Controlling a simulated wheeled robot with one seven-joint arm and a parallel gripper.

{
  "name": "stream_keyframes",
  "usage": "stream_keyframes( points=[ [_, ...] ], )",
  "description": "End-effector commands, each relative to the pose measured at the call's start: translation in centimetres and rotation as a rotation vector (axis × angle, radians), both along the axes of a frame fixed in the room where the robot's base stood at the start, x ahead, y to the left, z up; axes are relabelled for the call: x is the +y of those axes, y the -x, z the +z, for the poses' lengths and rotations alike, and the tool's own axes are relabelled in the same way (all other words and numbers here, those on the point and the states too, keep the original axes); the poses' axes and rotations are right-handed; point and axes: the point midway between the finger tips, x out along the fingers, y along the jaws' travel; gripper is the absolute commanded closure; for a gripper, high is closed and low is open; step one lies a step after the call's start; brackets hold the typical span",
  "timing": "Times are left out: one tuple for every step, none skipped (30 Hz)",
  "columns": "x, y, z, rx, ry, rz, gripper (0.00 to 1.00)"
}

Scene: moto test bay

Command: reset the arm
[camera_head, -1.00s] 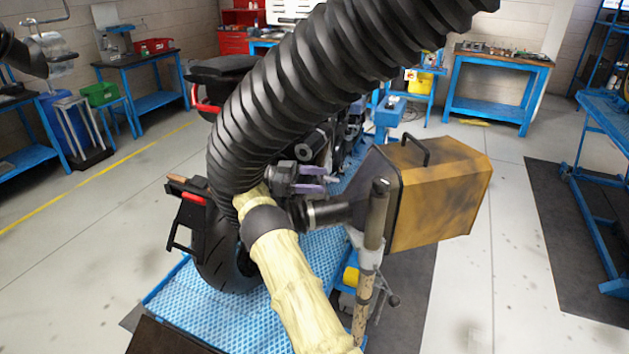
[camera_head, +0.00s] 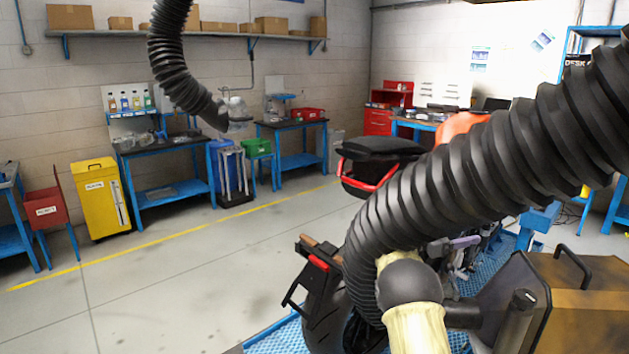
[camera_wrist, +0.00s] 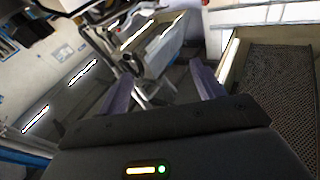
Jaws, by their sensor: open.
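My gripper (camera_wrist: 163,88) shows in the wrist view with its two purple fingers spread apart and nothing between them. In the head view, its purple fingers (camera_head: 464,242) show small at lower right, partly hidden behind a thick black ribbed hose (camera_head: 480,170).
A motorcycle (camera_head: 382,145) with a dark seat and red trim stands on a blue platform (camera_head: 275,338), largely hidden by the hose. A brown box (camera_head: 590,285) is at lower right. Benches (camera_head: 165,148) line the wall. The floor at left is clear.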

Motion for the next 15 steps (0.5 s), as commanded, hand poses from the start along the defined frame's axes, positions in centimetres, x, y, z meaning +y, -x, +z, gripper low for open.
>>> stream_keyframes(
  points=[
    [0.1,-0.7,1.1,0.005,0.002,0.094,0.33],
    [0.3,-1.2,1.5,0.009,0.001,0.154,0.33],
    [0.6,-1.8,1.9,0.017,-0.003,0.233,0.33],
    [0.9,-2.2,2.2,0.024,-0.009,0.291,0.33],
    [1.4,-2.6,2.4,0.033,-0.016,0.35,0.33],
    [2.0,-2.9,2.5,0.048,-0.032,0.428,0.33],
    [2.6,-3.2,2.5,0.061,-0.044,0.486,0.33],
    [3.3,-3.4,2.5,0.077,-0.059,0.544,0.33],
    [4.2,-3.4,2.3,0.099,-0.084,0.617,0.33],
    [5.0,-3.4,2.0,0.118,-0.103,0.673,0.33],
    [5.8,-3.3,1.8,0.138,-0.125,0.727,0.33],
    [6.9,-3.0,1.2,0.168,-0.158,0.796,0.33],
    [7.9,-2.6,0.8,0.191,-0.184,0.847,0.33],
    [8.8,-2.2,0.3,0.218,-0.212,0.896,0.33],
    [10.1,-1.4,-0.4,0.256,-0.252,0.96,0.33]
  ],
)
